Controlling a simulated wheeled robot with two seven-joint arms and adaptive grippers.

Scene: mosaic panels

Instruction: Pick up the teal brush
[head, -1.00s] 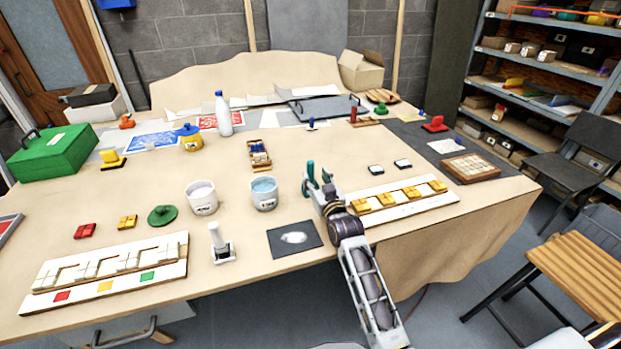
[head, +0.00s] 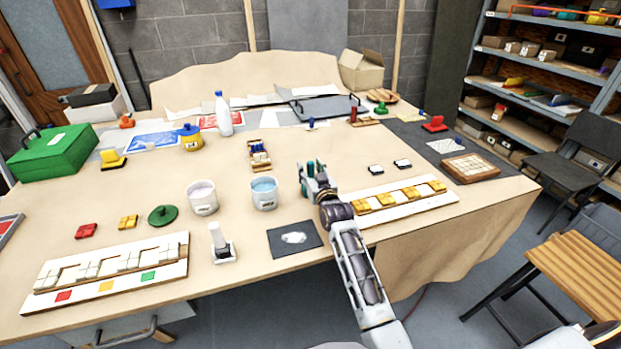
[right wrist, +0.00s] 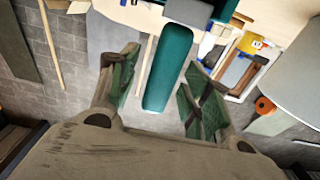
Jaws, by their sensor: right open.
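The teal brush (right wrist: 167,70) shows in the right wrist view as a long teal handle, standing between the two fingers of my right gripper (right wrist: 160,92). Bare gaps show on both sides of the handle, so the fingers are apart from it. In the head view my right gripper (head: 313,178) is over the table, right of the blue-filled tub, and the teal handle (head: 310,168) shows only in part among its fingers. The brush's lower end is hidden there. The right gripper is open. My left gripper is not in view.
A tub with blue contents (head: 264,194) and a tub with pale contents (head: 202,198) stand left of my right gripper. A white panel with yellow tiles (head: 440,199) lies close on the right. A dark mat (head: 284,248) lies in front. Bare table lies behind the gripper.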

